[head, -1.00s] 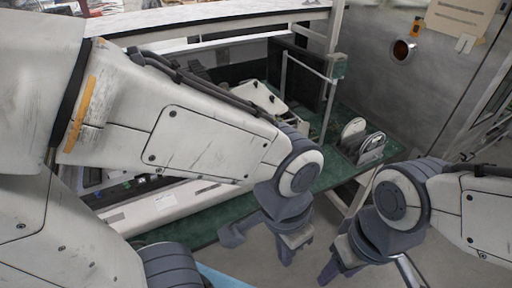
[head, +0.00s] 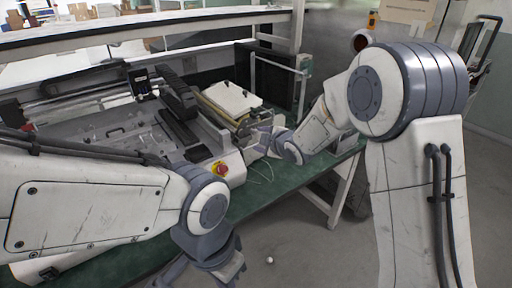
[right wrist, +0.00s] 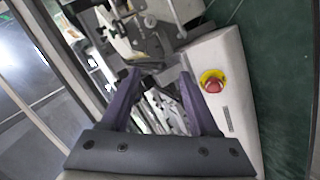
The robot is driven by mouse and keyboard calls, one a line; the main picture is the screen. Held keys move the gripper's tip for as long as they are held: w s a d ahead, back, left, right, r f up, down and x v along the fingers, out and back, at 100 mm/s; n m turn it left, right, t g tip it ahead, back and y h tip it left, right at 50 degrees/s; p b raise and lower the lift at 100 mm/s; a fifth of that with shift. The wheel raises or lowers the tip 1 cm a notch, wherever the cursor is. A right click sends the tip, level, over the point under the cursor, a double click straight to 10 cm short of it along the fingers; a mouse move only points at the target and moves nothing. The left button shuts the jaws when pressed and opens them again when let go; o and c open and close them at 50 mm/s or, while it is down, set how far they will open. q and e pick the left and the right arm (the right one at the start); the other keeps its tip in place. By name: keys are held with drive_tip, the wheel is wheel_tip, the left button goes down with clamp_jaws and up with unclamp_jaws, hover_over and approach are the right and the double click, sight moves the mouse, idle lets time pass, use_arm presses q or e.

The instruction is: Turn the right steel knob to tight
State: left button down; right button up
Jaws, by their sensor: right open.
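My right gripper (right wrist: 159,73) is open in the right wrist view, with its two fingers apart and nothing held between them. In the head view my right gripper (head: 264,141) is beside the front right end of the bench machine (head: 222,160), partly hidden by its wrist. Small round metal parts (right wrist: 151,21) show beyond the fingers, at the machine's clamp-like end. I cannot tell for sure which of them is the right steel knob. My left gripper (head: 222,268) hangs low in front of the bench, cut by the lower picture edge.
A red and yellow emergency button (head: 220,168) sits on the machine's white housing; it also shows in the right wrist view (right wrist: 212,82). A pale board (head: 232,98) lies on the machine. The green bench top (head: 262,178) is bare along its front edge.

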sight(256, 133)
drive_tip(key=w+d+f+n+t+y+b, duration=0.3)
drive_tip(key=w+d+f+n+y+b, duration=0.15)
drive_tip(key=w+f+n, duration=0.3)
use_arm(q)
wheel_tip(256, 133, down, 5)
drive_tip(key=shift+r+p, duration=0.2)
drive_tip(key=shift+p, duration=0.75)
use_arm(e)
drive_tip(key=shift+y, duration=0.35)
drive_tip(key=x, duration=1)
drive_tip(key=shift+w+d+f, duration=0.1)
drive_tip(key=shift+d+f, duration=0.1)
drive_tip(key=shift+f, duration=0.15)
clamp_jaws()
